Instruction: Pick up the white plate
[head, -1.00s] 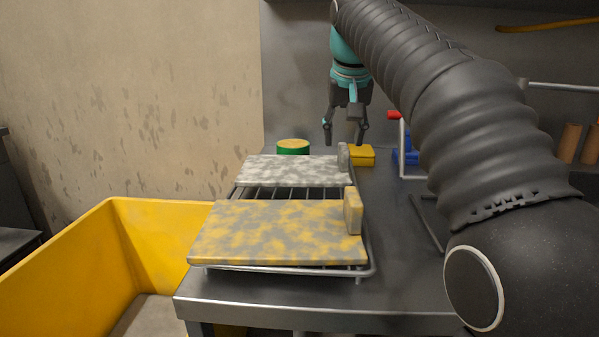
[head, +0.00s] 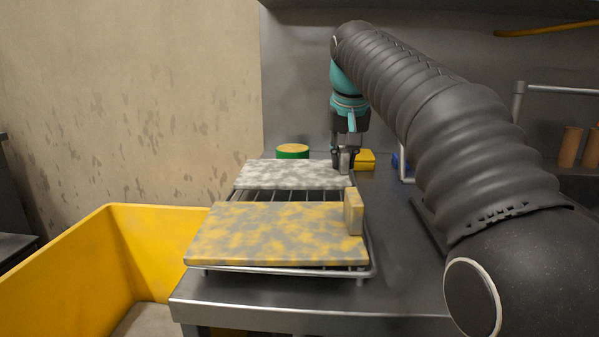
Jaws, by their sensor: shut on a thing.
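The white plate (head: 290,174) is a flat slab mottled white and grey. It lies at the far end of a wire rack, with a small upright grey block at its right edge. My gripper (head: 344,163) points down at that right edge and is shut on the plate's upright block. The fingers hide most of the block. The plate appears to rest on the rack; I cannot tell any gap under it.
A yellow-mottled plate (head: 275,234) with its own upright block lies on the near part of the rack (head: 300,269). A green round container (head: 292,151) and a yellow block (head: 366,160) stand behind. A yellow bin (head: 70,270) is at left. The steel table (head: 400,285) is clear at front right.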

